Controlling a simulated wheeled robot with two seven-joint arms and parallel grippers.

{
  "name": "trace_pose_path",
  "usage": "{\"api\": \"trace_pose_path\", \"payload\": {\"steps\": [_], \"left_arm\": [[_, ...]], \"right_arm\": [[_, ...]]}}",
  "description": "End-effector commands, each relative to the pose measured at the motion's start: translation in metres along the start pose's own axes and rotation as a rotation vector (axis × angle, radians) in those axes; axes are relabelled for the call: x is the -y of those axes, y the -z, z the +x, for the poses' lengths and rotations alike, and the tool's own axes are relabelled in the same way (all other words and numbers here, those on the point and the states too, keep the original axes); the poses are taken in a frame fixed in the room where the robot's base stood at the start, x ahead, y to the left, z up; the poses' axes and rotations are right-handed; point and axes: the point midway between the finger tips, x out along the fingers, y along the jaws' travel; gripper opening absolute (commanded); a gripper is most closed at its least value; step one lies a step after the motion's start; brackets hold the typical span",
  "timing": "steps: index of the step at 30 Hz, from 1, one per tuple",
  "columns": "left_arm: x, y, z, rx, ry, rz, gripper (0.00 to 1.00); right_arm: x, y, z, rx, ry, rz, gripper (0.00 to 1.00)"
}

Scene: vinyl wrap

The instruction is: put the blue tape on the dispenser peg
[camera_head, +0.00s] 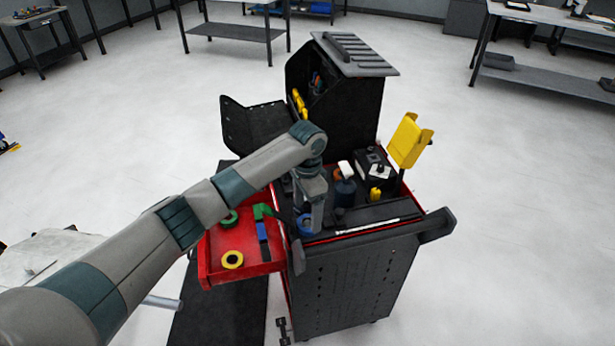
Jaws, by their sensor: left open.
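A blue tape roll (304,226) sits at the left front of the cart top, partly hidden by my left gripper. My left gripper (311,226) points down at it from above. Its jaws are open, with the fingertips at or just above the roll; I cannot tell whether they touch it. A red tray (213,274) sticks out from the cart's left side. It holds a green tape roll (229,219), a yellow tape roll (232,260) and a green and blue piece (263,228). I cannot make out the dispenser peg clearly. My right gripper is out of view.
The black and red cart (353,278) also carries a dark blue bottle (345,192), a black box (374,166) and a yellow case (408,141). A tall black cabinet (349,103) rises at its back. The floor to the right is clear.

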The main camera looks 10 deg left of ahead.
Motion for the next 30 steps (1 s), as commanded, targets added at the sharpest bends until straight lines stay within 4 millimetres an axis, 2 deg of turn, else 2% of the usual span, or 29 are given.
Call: {"api": "trace_pose_path", "payload": {"steps": [12, 19, 24, 30], "left_arm": [[0.001, 0.001, -0.082, -0.005, 0.003, 0.002, 0.74], [0.001, 0.001, -0.124, -0.003, 0.003, 0.002, 0.74], [0.001, 0.0, -0.14, -0.001, 0.002, 0.001, 0.74], [0.0, 0.0, -0.145, 0.0, -0.001, 0.001, 0.74]], "right_arm": [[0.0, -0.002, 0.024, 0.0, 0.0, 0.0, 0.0], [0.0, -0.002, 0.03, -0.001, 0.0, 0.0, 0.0], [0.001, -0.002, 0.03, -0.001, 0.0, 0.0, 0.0], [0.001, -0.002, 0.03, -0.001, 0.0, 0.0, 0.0]]}}
